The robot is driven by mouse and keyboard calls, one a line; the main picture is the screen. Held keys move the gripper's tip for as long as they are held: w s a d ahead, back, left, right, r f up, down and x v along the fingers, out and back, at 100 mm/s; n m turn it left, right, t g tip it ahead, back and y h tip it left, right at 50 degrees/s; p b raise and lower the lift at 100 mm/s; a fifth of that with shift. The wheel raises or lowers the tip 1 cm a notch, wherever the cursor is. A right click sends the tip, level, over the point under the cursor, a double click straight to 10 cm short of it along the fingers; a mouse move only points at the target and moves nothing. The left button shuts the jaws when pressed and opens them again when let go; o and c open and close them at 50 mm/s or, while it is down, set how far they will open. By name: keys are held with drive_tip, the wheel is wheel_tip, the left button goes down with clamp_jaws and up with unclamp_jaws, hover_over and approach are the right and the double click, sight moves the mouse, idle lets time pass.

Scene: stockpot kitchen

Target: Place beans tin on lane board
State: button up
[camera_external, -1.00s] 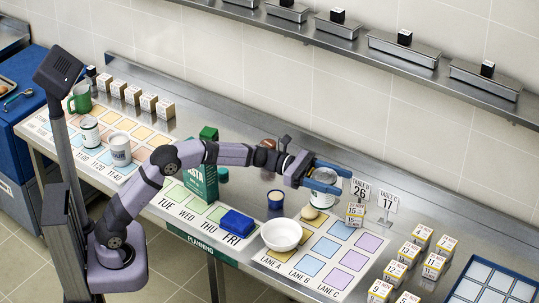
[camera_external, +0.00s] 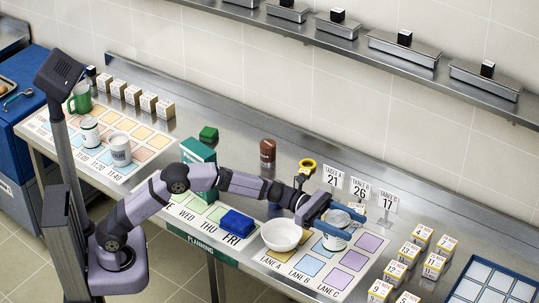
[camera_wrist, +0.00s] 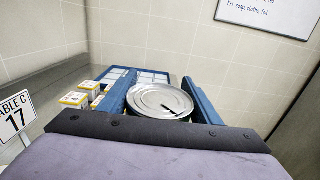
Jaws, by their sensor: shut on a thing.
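My gripper (camera_external: 345,216) is shut on the beans tin (camera_external: 336,238), with one blue finger on each side of it. The tin is upright and over the far part of the lane board (camera_external: 353,261), around lane B and beside the purple lane C squares. I cannot tell whether its base touches the board. In the wrist view the tin's round silver lid (camera_wrist: 162,101) sits between the blue fingers (camera_wrist: 158,88). The label is mostly hidden.
A white bowl (camera_external: 281,235) stands on the board's left side, close to my gripper. Number signs (camera_external: 359,189) stand behind the tin. Several small boxes (camera_external: 410,252) and a blue tray (camera_external: 497,283) are to the right. A blue cloth-like block (camera_external: 237,224) lies left.

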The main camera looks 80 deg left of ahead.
sight(345, 248)
drive_tip(key=shift+f+p, duration=0.55)
drive_tip(key=shift+f, duration=4.3)
drive_tip(key=shift+f, duration=0.25)
drive_tip(key=o, duration=1.4)
drive_tip(key=shift+r, duration=0.15)
drive_tip(key=b+v, duration=0.2)
drive_tip(key=v, duration=1)
